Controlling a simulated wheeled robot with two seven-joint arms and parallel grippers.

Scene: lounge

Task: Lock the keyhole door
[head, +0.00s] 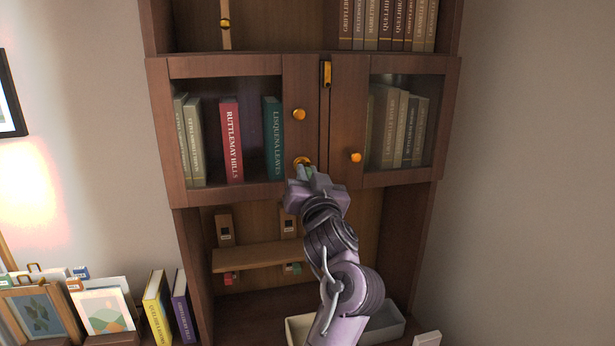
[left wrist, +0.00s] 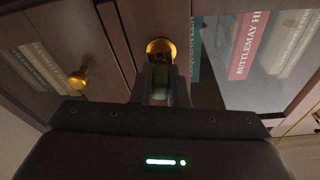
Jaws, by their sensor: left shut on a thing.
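The wooden cabinet has two glass-paned doors that look closed. The left door (head: 300,80) carries a brass knob (head: 299,114) and, below it, a round brass keyhole plate (head: 302,160). The plate also shows in the left wrist view (left wrist: 160,47). My left gripper (head: 303,174) is right in front of the plate, shut on a small key-like thing (left wrist: 158,78), mostly hidden between the fingers. Its tip meets or nearly meets the plate; I cannot tell how deep it sits. The right door (head: 348,110) has its own knob (head: 356,157). My right gripper is not in view.
A brass latch (head: 326,73) sits at the top between the doors. Books stand behind the glass, including a red book (head: 231,140). Below are a small shelf (head: 260,256) and a pale open box (head: 390,325). Wall space at right is clear.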

